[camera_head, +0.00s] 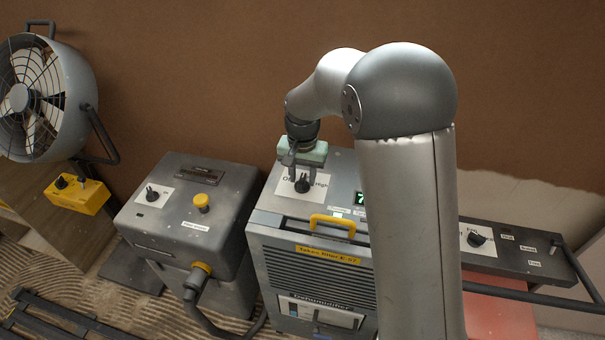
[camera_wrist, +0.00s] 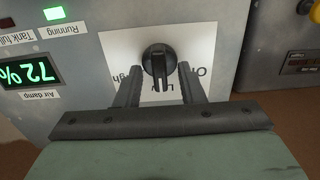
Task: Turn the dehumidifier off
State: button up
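The dehumidifier (camera_head: 262,236) is a grey cabinet with a yellow handle and a louvred front. Its black knob (camera_wrist: 158,60) sits on a white label plate (camera_wrist: 205,48) with partly hidden Off, Low and High lettering. The knob also shows in the head view (camera_head: 302,185). Its grip lies roughly in line with the middle label, which begins with L. My gripper (camera_wrist: 160,70) is open, with one finger on each side of the knob's lower part in the wrist view. I cannot tell whether they touch. The green running light (camera_wrist: 53,13) is lit, and the display (camera_wrist: 30,77) reads 72%.
A grey box (camera_head: 178,222) with a knob and yellow button stands left of the dehumidifier. A fan (camera_head: 45,95) and yellow switch box (camera_head: 78,194) are farther left. A dark control panel (camera_head: 510,250) with a knob lies right. The plaster wall (camera_head: 190,80) rises behind.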

grip_shut()
jog(key=shift+n, duration=0.3)
jog(key=n+b, duration=0.1)
jog(key=n, duration=0.4)
jog(key=shift+a, duration=0.1)
jog(key=n, duration=0.6)
jog(key=shift+a+b, duration=0.1)
jog(key=shift+b, duration=0.3)
jog(key=shift+n, duration=0.3)
grip_release()
jog(key=shift+r, duration=0.1)
